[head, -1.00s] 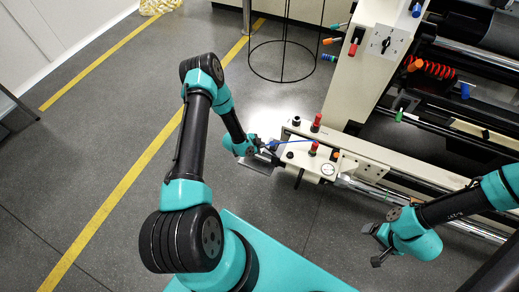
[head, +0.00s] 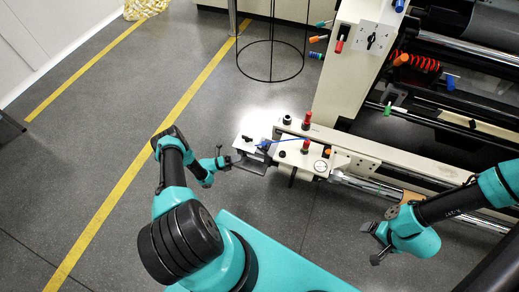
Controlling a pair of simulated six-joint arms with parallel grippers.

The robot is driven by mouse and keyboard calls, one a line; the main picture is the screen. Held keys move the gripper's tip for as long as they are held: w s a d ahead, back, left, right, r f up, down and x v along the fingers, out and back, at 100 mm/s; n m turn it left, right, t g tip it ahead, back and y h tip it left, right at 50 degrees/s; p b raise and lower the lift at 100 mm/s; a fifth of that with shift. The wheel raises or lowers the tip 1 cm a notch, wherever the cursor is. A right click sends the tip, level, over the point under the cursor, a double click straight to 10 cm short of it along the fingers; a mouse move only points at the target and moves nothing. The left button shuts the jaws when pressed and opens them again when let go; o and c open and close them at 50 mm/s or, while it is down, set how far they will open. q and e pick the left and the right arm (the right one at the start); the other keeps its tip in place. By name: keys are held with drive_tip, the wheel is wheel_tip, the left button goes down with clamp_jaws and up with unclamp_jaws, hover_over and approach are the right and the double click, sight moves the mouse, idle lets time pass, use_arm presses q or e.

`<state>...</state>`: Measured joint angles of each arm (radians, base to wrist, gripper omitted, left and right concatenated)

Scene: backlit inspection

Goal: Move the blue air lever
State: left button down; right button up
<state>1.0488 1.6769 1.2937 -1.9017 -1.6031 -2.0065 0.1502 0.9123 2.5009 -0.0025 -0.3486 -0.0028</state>
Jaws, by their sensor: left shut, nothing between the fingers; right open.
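A thin blue bar (head: 284,141), which looks like the blue air lever, lies across the near end of the white machine rail, from a small grey bracket to a red-topped post. My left gripper (head: 226,158) is shut and empty, to the left of the bracket and apart from the blue bar. Its fingers are small and dark here. My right gripper (head: 371,243) is open and empty on the right, over the floor in front of the machine's chrome roller.
Red knobs (head: 307,119), a round gauge (head: 320,166) and the grey bracket (head: 250,160) crowd the rail end. A black wire stand (head: 271,79) is behind.

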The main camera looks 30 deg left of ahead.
use_arm(q)
drive_tip(key=shift+s+f+m+g+h, duration=0.25)
drive_tip(key=shift+s+m+h, duration=0.25)
drive_tip(key=shift+s+m, duration=0.3)
drive_tip(key=shift+r, duration=0.1)
approach(265, 144)
drive_tip(key=w+d+f, duration=0.1)
drive_tip(key=w+d, duration=0.2)
drive_tip(key=d, duration=0.2)
drive_tip(key=shift+w+a+r, duration=0.15)
drive_tip(key=shift+w+r, duration=0.1)
drive_tip(key=shift+w, duration=0.15)
